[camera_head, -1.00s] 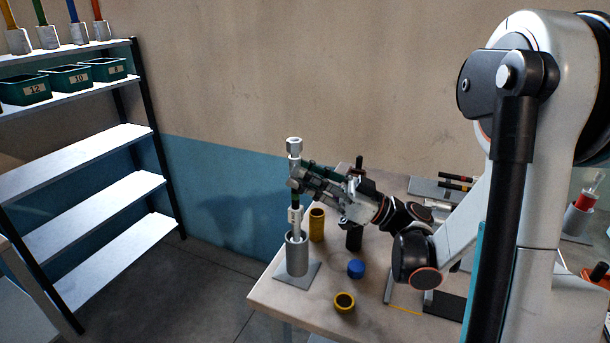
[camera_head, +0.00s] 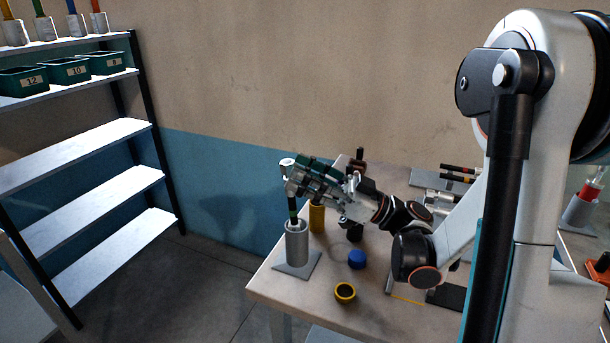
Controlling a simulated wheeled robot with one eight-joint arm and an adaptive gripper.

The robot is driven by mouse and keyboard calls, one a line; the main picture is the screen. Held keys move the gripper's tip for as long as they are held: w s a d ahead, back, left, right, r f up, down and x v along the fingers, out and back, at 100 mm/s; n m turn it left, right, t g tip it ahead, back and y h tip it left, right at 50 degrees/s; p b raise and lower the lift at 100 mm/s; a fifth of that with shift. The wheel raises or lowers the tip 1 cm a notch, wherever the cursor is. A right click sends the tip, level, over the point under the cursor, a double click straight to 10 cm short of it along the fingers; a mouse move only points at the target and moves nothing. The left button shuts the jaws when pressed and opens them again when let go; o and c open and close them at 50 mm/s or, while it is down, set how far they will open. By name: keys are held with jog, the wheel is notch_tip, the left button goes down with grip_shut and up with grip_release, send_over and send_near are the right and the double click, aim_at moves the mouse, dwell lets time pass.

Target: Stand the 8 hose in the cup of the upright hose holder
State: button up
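The hose (camera_head: 293,211) is a dark upright piece with a green band and a pale top end (camera_head: 287,162). Its lower end is inside the cup of the grey hose holder (camera_head: 297,247), which stands on a square base plate at the table's front left corner. My gripper (camera_head: 292,186) is around the hose near its upper part and appears shut on it. The fingers hide part of the hose. The number on the hose cannot be read, and whether its bottom touches the cup floor is hidden.
A yellow cylinder (camera_head: 317,217) stands just behind the holder. A blue cap (camera_head: 357,259) and a yellow ring (camera_head: 345,292) lie on the table (camera_head: 286,290) to the right. The shelf rack (camera_head: 95,155) with numbered green bins is at the left, across a floor gap.

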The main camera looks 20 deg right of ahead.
jog(key=v, duration=1.2)
dwell(0.8)
